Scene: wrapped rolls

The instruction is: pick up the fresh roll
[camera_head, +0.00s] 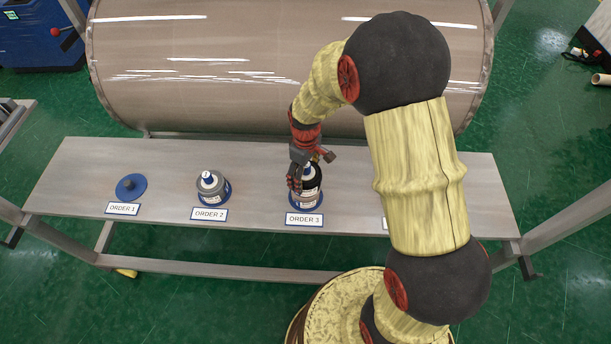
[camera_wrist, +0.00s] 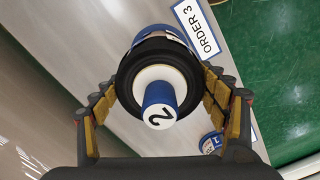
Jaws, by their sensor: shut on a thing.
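A black roll (camera_wrist: 127,78) with a white core and a blue-and-white top marked "2" (camera_wrist: 158,115) sits between the fingers of my gripper (camera_wrist: 160,90) in the wrist view. Both fingers press against its sides. In the head view my gripper (camera_head: 297,180) is at the ORDER 3 place, and the black roll (camera_head: 313,175) shows partly behind it, above a blue base (camera_head: 307,203). I cannot tell whether the roll touches the base. A grey roll (camera_head: 209,187) stands upright on a blue base at ORDER 2. Nothing marks which roll is fresh.
ORDER 1 has a bare blue stand (camera_head: 130,187) with a short peg. A large brown cylinder (camera_head: 230,75) lies behind the bench (camera_head: 70,180).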

